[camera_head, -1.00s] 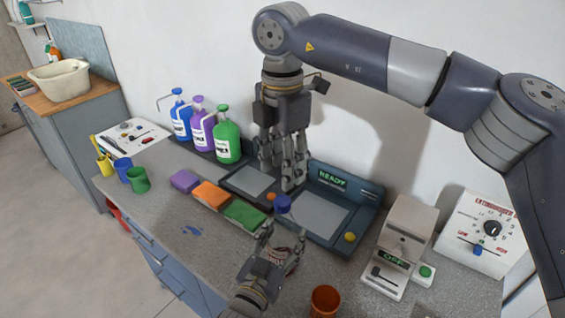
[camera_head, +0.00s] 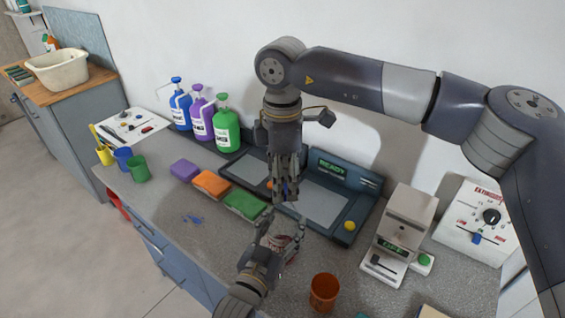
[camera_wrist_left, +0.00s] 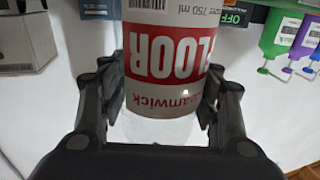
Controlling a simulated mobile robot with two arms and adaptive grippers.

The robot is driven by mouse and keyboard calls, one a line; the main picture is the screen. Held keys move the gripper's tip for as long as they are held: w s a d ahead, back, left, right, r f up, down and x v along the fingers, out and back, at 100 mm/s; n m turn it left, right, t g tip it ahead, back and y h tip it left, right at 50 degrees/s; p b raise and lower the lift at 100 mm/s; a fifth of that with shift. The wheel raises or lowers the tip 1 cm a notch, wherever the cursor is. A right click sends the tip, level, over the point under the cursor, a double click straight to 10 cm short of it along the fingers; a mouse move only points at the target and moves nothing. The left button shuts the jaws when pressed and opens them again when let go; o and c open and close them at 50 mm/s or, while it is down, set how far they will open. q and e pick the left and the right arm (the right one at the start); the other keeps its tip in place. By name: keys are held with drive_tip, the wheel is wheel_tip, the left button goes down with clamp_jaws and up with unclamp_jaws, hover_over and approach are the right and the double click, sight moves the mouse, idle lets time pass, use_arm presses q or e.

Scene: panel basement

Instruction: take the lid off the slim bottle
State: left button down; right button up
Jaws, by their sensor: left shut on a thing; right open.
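The slim bottle (camera_head: 279,242) stands between the fingers of my left gripper (camera_head: 281,230), which is shut on its body. In the left wrist view the bottle (camera_wrist_left: 175,60) is clear with a white and red label, upside down in that picture, and a finger of the left gripper (camera_wrist_left: 160,95) is at each side. My right gripper (camera_head: 284,195) points down over the bottle's top, with its jaws open.
An orange cup (camera_head: 325,292) stands close at the right front. Purple, orange and green sponges (camera_head: 245,205) lie to the left. A dark panel device (camera_head: 335,215) with a yellow button is behind. An off-labelled grey machine (camera_head: 405,235) stands at the right. Pump bottles (camera_head: 202,118) line the wall.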

drive_tip(key=shift+f, duration=0.6)
